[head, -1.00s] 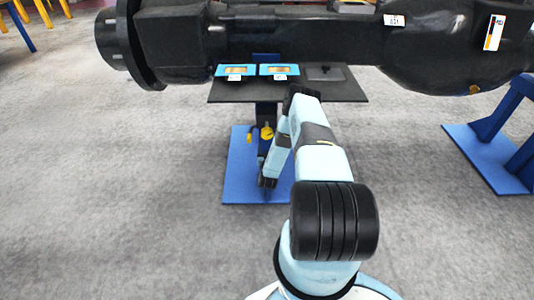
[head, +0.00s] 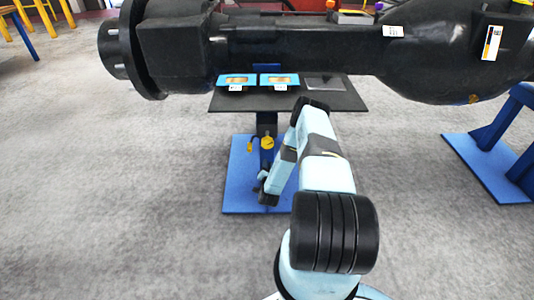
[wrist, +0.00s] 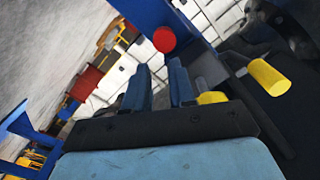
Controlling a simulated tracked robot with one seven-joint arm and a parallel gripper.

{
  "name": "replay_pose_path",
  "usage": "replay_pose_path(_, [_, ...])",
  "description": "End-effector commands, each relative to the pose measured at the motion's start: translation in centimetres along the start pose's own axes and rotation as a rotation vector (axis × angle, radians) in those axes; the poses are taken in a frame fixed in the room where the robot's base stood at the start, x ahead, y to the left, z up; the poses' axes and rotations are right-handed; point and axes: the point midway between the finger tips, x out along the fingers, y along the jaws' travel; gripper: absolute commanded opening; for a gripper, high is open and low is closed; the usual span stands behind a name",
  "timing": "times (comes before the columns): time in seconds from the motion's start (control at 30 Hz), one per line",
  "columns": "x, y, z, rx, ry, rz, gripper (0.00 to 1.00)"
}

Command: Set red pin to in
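The red pin shows as a round red knob (wrist: 165,40) in the wrist view, against a dark blue post (wrist: 143,12). It lies beyond my fingertips, apart from them, roughly in line with the space between the fingers. I cannot tell whether the pin is in or out. My gripper (wrist: 158,86) has two blue fingers apart with nothing between them. In the head view my gripper (head: 268,190) hangs low in front of the blue stand; the red knob cannot be made out there.
A yellow handle (wrist: 268,77) is right of the fingers in the wrist view. In the head view, yellow parts (head: 267,143) sit on the stand's post above its blue base (head: 235,190). A dark shelf (head: 300,101) and large black casting (head: 290,45) overhang. Grey floor is clear left.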

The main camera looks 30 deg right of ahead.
Motion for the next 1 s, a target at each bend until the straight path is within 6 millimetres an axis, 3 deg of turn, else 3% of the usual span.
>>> replay_pose_path(0.23, [-2.1, -0.1, -0.3, 0.519, 0.001, 0.002, 0.0])
replay_pose_path(0.5, [-3.5, -0.6, -0.7, 0.905, 0.005, -0.005, 0.0])
replay_pose_path(0.77, [-2.7, -0.7, -0.8, 0.972, 0.007, -0.008, 0.0])
replay_pose_path(1.0, [1.0, -0.7, -0.8, 0.969, 0.009, -0.009, 0.0])
